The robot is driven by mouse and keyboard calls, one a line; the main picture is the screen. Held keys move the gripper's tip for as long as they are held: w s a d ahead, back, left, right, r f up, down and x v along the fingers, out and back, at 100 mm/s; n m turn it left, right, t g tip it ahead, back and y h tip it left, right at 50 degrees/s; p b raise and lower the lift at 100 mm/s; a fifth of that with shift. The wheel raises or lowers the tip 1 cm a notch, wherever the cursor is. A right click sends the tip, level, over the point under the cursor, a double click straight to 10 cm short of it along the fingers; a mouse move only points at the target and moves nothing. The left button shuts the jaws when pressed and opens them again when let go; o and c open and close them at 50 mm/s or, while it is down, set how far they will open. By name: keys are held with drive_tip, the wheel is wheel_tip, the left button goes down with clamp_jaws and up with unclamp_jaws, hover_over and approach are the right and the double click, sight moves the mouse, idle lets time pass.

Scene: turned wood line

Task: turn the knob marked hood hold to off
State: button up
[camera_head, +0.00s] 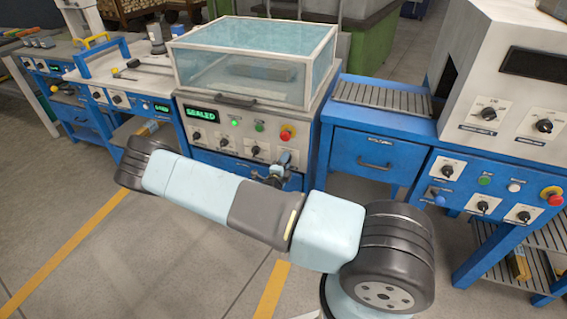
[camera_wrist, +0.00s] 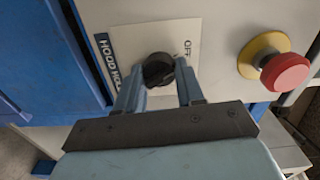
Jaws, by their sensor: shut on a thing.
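The hood hold knob (camera_wrist: 157,68) is a dark round knob on a white plate in the wrist view. The plate's printed label (camera_wrist: 106,62) starts with HOOD, its end partly covered by a finger. The word OFF (camera_wrist: 187,47) is printed on the other side of the knob. My gripper (camera_wrist: 158,80) is shut on the knob, one finger on each side. I cannot tell which mark the knob points to. In the camera_head view my gripper (camera_head: 277,170) is at the lower right of the hooded machine's front panel (camera_head: 236,148) and covers most of this knob.
A red stop button (camera_head: 287,133) on a yellow collar sits close above the knob; it also shows in the wrist view (camera_wrist: 284,72). Other knobs (camera_head: 223,142) line the panel to the left. The clear hood (camera_head: 253,60) is down, and a green display (camera_head: 202,114) reads SEALED.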

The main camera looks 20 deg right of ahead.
drive_tip(key=shift+a+f, duration=0.15)
drive_tip(key=o, duration=0.8)
drive_tip(key=shift+o, duration=1.2)
drive_tip(key=v, duration=1.3)
drive_tip(key=shift+s, duration=0.3)
drive_tip(key=shift+a, duration=0.15)
